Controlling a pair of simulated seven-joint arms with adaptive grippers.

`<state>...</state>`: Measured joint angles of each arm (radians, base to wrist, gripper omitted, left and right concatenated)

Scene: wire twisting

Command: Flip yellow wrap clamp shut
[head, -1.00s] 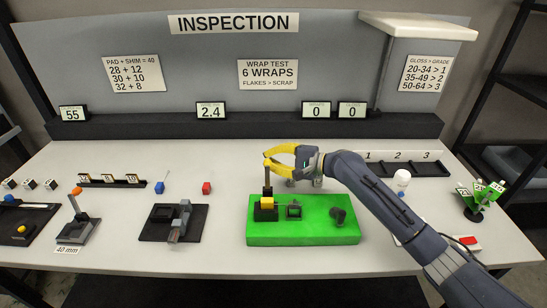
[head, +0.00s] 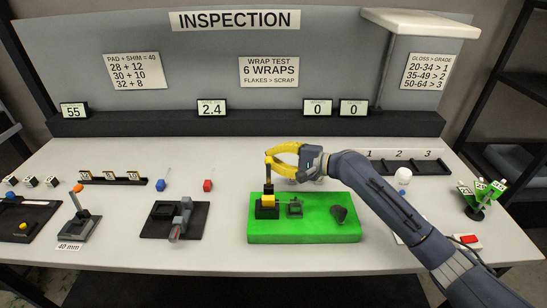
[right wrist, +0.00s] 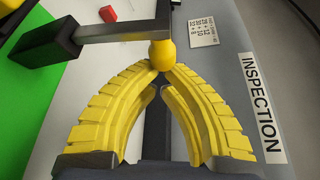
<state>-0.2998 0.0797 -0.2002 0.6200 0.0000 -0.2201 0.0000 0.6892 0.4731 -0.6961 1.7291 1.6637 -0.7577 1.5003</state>
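The wrap clamp stands at the left of the green base (head: 305,231), with a yellow block (head: 268,201) in a black mount. Its lever (head: 268,178) is upright and ends in a yellow ball knob (head: 268,160). The knob (right wrist: 162,54) also shows in the right wrist view, right at my fingertips. My right gripper (head: 270,153) has yellow fingers, which come to the knob from the right. In the right wrist view the fingertips (right wrist: 160,70) meet, against or just behind the knob; exact contact is hard to tell. My left gripper is not in view.
On the green base, a small dark square fixture (head: 295,208) and a dark crank-like part (head: 339,214) stand right of the clamp. A black fixture (head: 174,220) stands on the table to the left. My right arm covers part of the table's right side.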

